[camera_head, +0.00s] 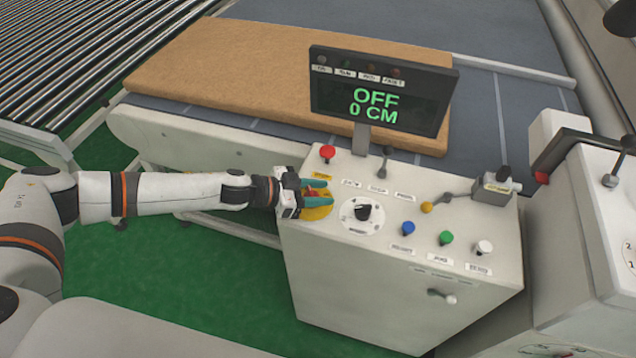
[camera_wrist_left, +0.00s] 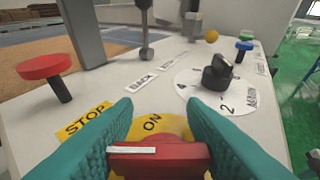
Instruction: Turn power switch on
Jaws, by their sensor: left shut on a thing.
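The red power switch (camera_wrist_left: 160,159) sits on a round yellow plate (camera_head: 318,213) marked "ON" at the left side of the control box (camera_head: 350,290). A white line shows on the switch's handle. My left gripper (camera_head: 315,194) is at the switch, its two teal fingers on either side of the red handle and shut on it. In the left wrist view, the "STOP" label lies just left of the fingers. The display (camera_head: 380,92) reads "OFF" and "0 CM". My right gripper is not in view.
A red mushroom button (camera_head: 327,152) stands behind the switch. A black dial (camera_head: 363,212) on a white numbered plate is to its right. Blue (camera_head: 408,228), green (camera_head: 446,238) and white (camera_head: 484,247) buttons line the front. A brown mattress (camera_head: 240,65) lies on the conveyor behind.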

